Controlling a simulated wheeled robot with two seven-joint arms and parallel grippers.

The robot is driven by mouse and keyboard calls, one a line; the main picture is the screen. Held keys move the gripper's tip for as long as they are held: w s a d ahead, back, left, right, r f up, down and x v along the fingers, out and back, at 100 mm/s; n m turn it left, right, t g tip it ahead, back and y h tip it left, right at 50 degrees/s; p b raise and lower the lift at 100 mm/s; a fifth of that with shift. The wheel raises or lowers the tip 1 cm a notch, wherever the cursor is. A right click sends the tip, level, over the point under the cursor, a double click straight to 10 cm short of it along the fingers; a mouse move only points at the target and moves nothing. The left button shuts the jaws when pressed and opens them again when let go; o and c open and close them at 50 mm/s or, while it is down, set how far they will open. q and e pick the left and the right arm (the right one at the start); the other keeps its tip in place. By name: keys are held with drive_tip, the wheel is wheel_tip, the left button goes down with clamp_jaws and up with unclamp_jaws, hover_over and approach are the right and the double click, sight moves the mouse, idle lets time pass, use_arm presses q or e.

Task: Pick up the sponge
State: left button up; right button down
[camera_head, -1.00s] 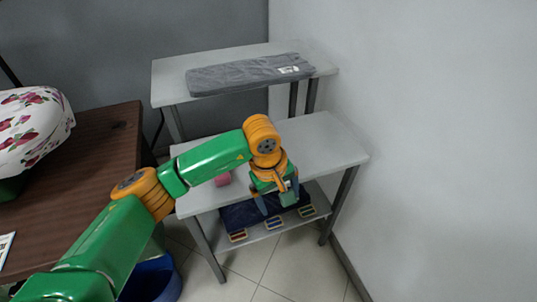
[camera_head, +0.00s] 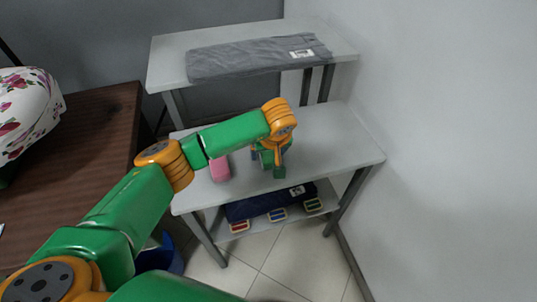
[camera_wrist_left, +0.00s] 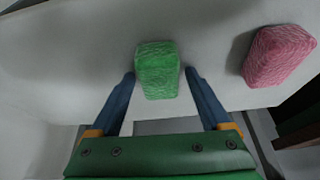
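A green sponge (camera_wrist_left: 157,70) lies on the grey shelf surface in the left wrist view. A pink sponge (camera_wrist_left: 279,56) lies to its right; it also shows in the head view (camera_head: 220,168), left of my gripper. My left gripper (camera_head: 271,153) is low over the middle shelf. In the wrist view its two blue fingers are open, with the near part of the green sponge between their tips and a gap on each side. In the head view my gripper and wrist largely cover the green sponge. My right gripper is not in view.
The middle shelf (camera_head: 335,145) is clear to the right of my gripper. The upper shelf holds a folded grey cloth (camera_head: 245,57). Dark blue folded fabric (camera_head: 258,204) lies on the lower shelf. A brown table (camera_head: 90,150) stands at left, and a white wall closes the right side.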

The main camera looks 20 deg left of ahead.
use_arm(q)
drive_tip(key=c, duration=1.1)
drive_tip(key=shift+r, duration=0.1)
drive_tip(key=shift+w+r, duration=0.1)
drive_tip(key=shift+r, duration=0.2)
drive_tip(key=r, duration=0.3)
drive_tip(key=shift+s+a+r, duration=0.1)
drive_tip(key=shift+s, duration=0.15)
drive_tip(key=s+a+r, duration=0.1)
drive_tip(key=s+r, duration=0.2)
drive_tip(key=s, duration=0.1)
drive_tip(key=s+a+r, duration=0.1)
drive_tip(key=s+r, duration=0.2)
drive_tip(key=s, duration=0.1)
drive_tip(key=s+a+r, duration=0.1)
drive_tip(key=s+r, duration=0.2)
drive_tip(key=s, duration=0.2)
drive_tip(key=shift+s+a, duration=0.1)
drive_tip(key=shift+a, duration=0.15)
